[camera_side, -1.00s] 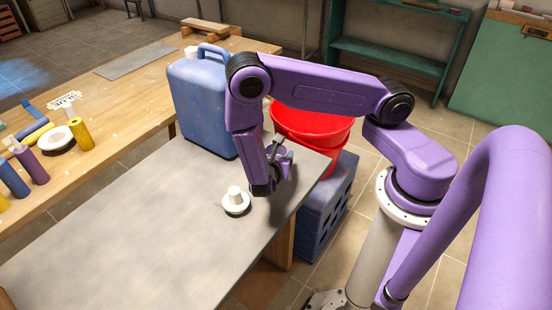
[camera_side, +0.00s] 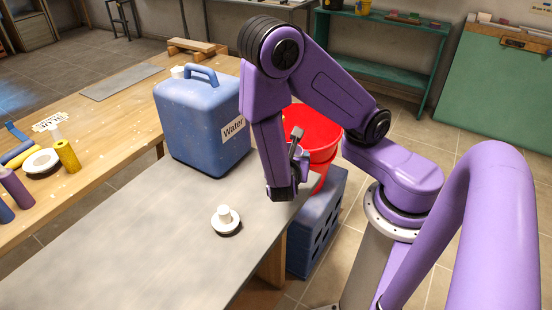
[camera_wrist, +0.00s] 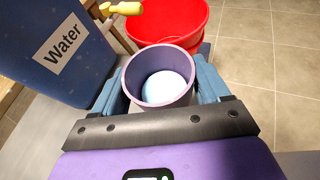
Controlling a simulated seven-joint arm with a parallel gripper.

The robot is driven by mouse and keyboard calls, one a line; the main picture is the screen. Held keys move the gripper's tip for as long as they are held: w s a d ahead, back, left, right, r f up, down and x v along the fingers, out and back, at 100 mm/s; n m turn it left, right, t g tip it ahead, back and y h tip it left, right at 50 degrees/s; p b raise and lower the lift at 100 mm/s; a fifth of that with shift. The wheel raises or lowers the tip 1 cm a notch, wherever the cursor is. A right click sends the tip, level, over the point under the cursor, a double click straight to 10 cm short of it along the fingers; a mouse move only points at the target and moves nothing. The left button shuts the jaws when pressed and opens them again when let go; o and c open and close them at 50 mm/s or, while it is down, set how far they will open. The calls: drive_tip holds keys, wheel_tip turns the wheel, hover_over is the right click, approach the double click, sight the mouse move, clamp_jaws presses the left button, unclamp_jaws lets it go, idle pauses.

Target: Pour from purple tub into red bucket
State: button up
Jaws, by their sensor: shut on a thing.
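The purple tub (camera_wrist: 160,93) shows in the wrist view with white contents (camera_wrist: 164,87) inside. My gripper (camera_wrist: 158,78) is shut on it, a blue finger on each side. In the side view my gripper (camera_side: 285,188) is near the right edge of the grey bench, and the tub is hidden behind it. The red bucket (camera_side: 318,135) stands just beyond that edge, partly hidden by my arm. In the wrist view the red bucket (camera_wrist: 185,20) is just past the tub's far rim, its inside partly visible.
A blue water jug (camera_side: 200,125) stands left of my gripper and close to it in the wrist view (camera_wrist: 50,55). A blue crate (camera_side: 318,220) is under the bucket.

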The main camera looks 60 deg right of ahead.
drive_tip(key=s+r, duration=0.2)
drive_tip(key=s, duration=0.3)
drive_tip(key=shift+s+a+r, duration=0.25)
drive_tip(key=shift+s, duration=0.1)
drive_tip(key=shift+o, duration=0.8)
drive_tip(key=shift+c, duration=0.8)
